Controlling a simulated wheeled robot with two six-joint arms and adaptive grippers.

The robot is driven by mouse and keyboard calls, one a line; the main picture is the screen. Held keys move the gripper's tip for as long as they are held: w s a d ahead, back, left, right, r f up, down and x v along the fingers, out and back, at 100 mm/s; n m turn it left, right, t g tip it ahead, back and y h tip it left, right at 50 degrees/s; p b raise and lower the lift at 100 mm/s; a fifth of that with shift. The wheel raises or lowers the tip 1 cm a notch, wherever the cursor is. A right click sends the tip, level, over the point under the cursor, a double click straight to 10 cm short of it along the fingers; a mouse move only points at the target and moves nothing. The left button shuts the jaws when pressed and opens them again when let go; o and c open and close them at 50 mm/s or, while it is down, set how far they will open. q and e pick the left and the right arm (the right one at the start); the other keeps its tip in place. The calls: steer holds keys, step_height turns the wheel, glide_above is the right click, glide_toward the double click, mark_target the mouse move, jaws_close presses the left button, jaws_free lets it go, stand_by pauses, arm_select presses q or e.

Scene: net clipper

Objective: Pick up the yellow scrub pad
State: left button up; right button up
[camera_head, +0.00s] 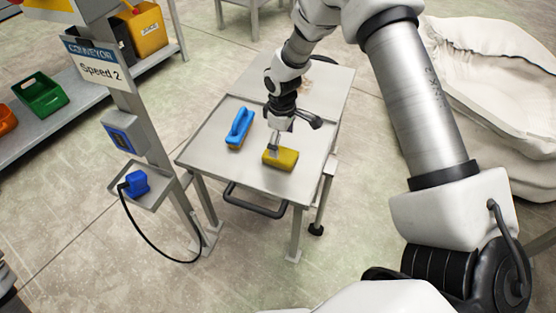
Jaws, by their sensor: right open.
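The yellow scrub pad (281,159) lies on the top of a metal cart (216,165), near the front right part of the tray surface. My right gripper (275,146) points down at the pad's left half from above. It is open, and its fingertips are close to the pad; I cannot tell whether they touch it. My left gripper is not in view.
A blue-handled brush (239,128) lies on the cart left of the pad. A post with a conveyor sign (92,62) and a blue plug on a small shelf (135,186) stands left of the cart. A white sack (490,90) is at right.

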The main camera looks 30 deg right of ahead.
mark_target(280, 153)
step_height(280, 153, down, 6)
steer(key=shift+w+a+r+b, duration=0.1)
steer(key=shift+w+b, duration=0.05)
steer(key=shift+b, duration=0.7)
steer(key=shift+c, duration=0.7)
steer(key=c, duration=0.9)
step_height(280, 153, up, 10)
steer(key=p, duration=0.2)
steer(key=shift+p, duration=0.35)
steer(key=shift+o, duration=0.2)
